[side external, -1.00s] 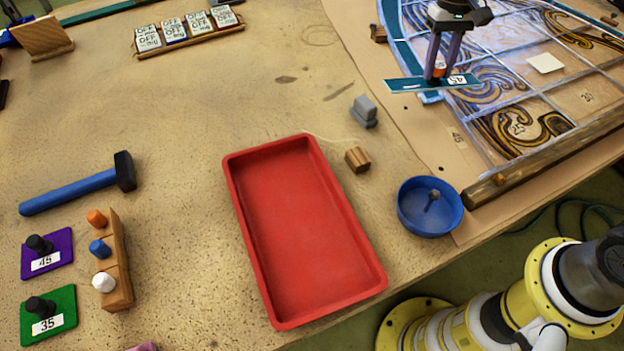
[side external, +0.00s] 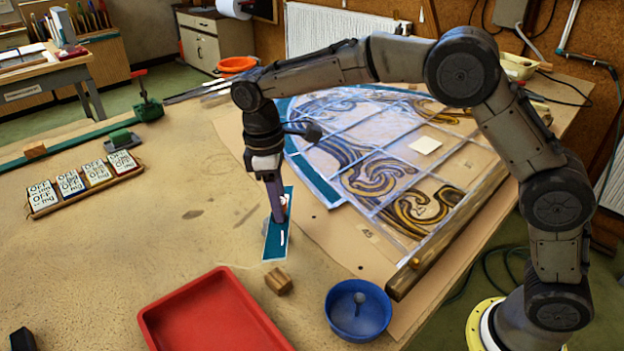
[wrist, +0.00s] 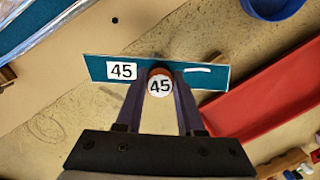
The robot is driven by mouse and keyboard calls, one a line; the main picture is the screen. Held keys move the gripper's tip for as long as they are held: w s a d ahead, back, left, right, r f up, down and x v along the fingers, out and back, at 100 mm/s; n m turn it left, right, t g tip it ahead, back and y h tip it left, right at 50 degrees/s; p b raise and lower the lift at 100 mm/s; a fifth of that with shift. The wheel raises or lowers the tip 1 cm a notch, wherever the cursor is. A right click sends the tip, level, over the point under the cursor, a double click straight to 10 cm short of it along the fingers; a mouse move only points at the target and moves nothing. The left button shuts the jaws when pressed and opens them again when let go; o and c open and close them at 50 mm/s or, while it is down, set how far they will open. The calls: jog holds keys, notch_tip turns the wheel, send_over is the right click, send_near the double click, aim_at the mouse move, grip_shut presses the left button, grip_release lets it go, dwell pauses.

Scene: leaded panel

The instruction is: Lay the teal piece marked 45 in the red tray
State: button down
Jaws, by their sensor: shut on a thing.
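My gripper (side external: 276,214) is shut on the knob (wrist: 160,84) of the teal piece (side external: 275,245). The piece is a narrow teal strip with a white label 45, and its knob top also reads 45. It also shows in the wrist view (wrist: 208,79), held crosswise between the fingers. I hold it above the bench, left of the leaded panel (side external: 385,165). The red tray (side external: 205,315) lies nearer the camera, cut off by the bottom edge. In the wrist view the tray (wrist: 268,98) is right of the piece, which is not over its floor.
A wooden block (side external: 278,282) stands between the piece and the tray. A blue bowl (side external: 358,310) stands right of the tray. A grey object is partly hidden behind the piece. A rack of labelled tiles (side external: 85,188) lies at left. The tray's visible floor is empty.

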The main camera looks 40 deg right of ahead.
jog(key=s+a+n, duration=0.4)
jog(key=s+a, duration=0.3)
jog(key=a, duration=0.4)
jog(key=s+a+n+t, duration=0.1)
jog(key=s+a+n, duration=0.3)
jog(key=s+a, duration=0.3)
jog(key=a, duration=0.4)
jog(key=shift+a+h, duration=0.25)
jog(key=shift+h, duration=0.05)
send_over(223, 350)
jog(key=s, duration=0.3)
jog(key=shift+w+a+f, duration=0.15)
jog(key=shift+f, duration=1.3)
jog(key=shift+w+a+f, duration=0.1)
jog(key=shift+a+f, duration=0.05)
jog(key=shift+f, duration=1.25)
jog(key=shift+f, duration=0.2)
jog(key=shift+c, duration=2.2)
grip_release()
